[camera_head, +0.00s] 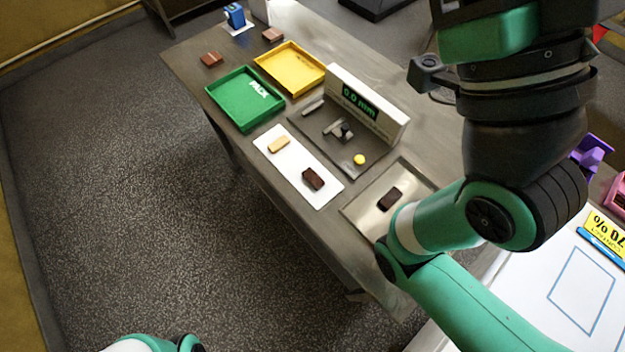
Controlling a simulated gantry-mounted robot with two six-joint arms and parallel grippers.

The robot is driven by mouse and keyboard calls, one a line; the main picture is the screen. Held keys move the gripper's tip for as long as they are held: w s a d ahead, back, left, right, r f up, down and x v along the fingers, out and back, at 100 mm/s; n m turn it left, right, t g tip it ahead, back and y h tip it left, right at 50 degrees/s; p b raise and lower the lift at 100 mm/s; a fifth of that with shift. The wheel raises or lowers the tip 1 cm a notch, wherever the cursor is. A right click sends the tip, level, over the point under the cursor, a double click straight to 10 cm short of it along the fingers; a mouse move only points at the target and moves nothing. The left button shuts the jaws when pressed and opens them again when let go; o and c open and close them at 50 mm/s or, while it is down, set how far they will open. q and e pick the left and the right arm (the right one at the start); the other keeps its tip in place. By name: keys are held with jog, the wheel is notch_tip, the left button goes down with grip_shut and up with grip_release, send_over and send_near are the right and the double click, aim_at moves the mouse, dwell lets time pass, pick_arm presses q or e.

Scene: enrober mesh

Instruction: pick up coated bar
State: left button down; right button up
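A dark brown coated bar (390,199) lies on a square metal plate (366,217) at the near right end of the grey table. Another dark brown bar (313,178) lies on a white strip (296,167), with a tan bar (278,144) farther along the same strip. My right arm fills the right side of the view and covers part of the metal plate's right side; its fingers do not show. Only a small part of my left arm shows at the bottom edge, and its gripper is out of view. No gripper is seen touching a bar.
A gauge with a display (367,105) stands behind the bars, with a yellow button (359,160) on its base. A green tray (244,98) and a yellow tray (290,68) lie farther back. Reddish-brown blocks (211,59) sit beyond. A white surface (553,290) is at right.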

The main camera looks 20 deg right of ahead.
dwell(0.4)
pick_arm(q)
grip_release()
dwell(0.4)
